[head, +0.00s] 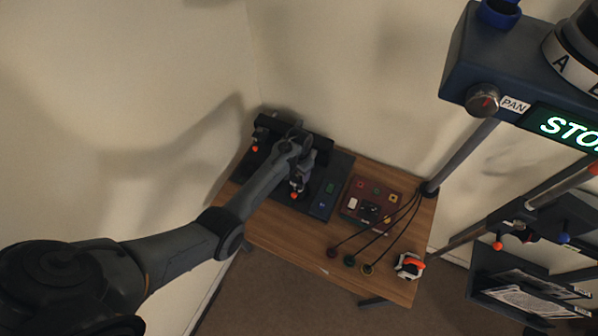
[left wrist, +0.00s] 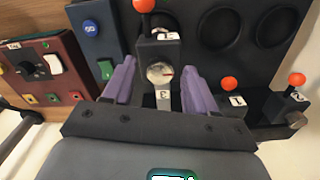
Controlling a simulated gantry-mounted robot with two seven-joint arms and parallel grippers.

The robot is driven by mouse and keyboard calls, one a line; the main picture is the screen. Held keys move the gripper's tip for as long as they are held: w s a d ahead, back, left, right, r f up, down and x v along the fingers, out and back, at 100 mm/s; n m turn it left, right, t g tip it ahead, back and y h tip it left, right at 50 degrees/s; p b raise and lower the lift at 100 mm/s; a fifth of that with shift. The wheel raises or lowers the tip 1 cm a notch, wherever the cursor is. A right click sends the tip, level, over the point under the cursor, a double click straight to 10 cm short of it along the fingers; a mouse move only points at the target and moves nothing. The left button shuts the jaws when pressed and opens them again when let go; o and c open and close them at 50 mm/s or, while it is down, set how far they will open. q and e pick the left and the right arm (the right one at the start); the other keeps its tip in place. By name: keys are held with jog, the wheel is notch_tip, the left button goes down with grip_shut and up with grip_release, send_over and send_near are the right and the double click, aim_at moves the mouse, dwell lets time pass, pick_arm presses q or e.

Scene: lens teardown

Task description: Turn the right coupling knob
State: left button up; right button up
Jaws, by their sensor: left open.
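A silver knob (left wrist: 160,73) with a small red mark sits on a dark upright block (left wrist: 158,48) with an orange ball on top, in the left wrist view. In the head view this block stands at the right part of the black rig (head: 318,203), mostly hidden by my arm; its orange ball (head: 294,195) shows. My left gripper (left wrist: 160,88) is open, its purple fingers on either side of the block and knob. Contact with the knob cannot be told. In the head view my left gripper (head: 302,178) is over the rig. My right gripper is not in view.
Two more orange-ball levers (left wrist: 229,84) stand at the right of the left wrist view. A dark red panel (head: 371,201) with cables sits on the wooden table (head: 300,243). An orange and white object (head: 409,265) lies near its right edge. A post-mounted PAN unit (head: 510,75) is at upper right.

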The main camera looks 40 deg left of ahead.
pick_arm(q)
jog(key=shift+c, duration=0.5)
jog(key=c, duration=1)
jog(key=shift+o, duration=0.2)
